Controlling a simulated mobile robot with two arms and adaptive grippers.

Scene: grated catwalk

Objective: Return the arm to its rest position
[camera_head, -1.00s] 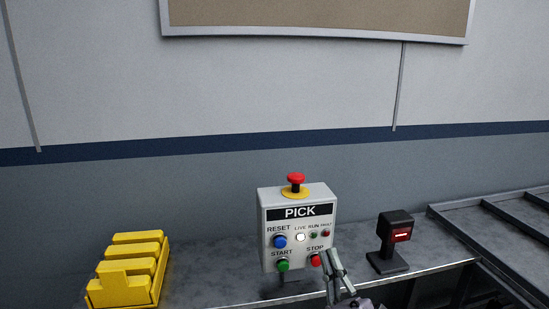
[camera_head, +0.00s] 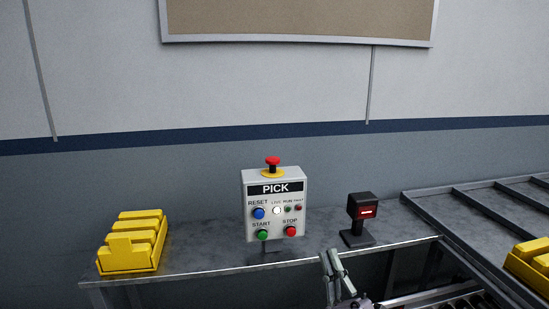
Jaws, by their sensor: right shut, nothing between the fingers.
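My right gripper (camera_head: 331,262) is at the bottom centre of the head view, in front of the bench's front edge. Its fingers are shut and empty, pointing up, and it is apart from the control box. The grey control box (camera_head: 274,221) marked PICK stands on the bench, with a red mushroom button (camera_head: 272,161) on top. Its front has a blue RESET button (camera_head: 259,213), a green START button (camera_head: 262,235) and a red STOP button (camera_head: 291,231). A white lamp (camera_head: 277,210) on it looks lit. My left gripper is not in view.
The grey bench (camera_head: 205,256) runs along the wall. A yellow bin stack (camera_head: 133,243) stands at its left, a black device with a red display (camera_head: 361,217) right of the box. A dark rail frame (camera_head: 470,222) and another yellow bin (camera_head: 531,262) are at right.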

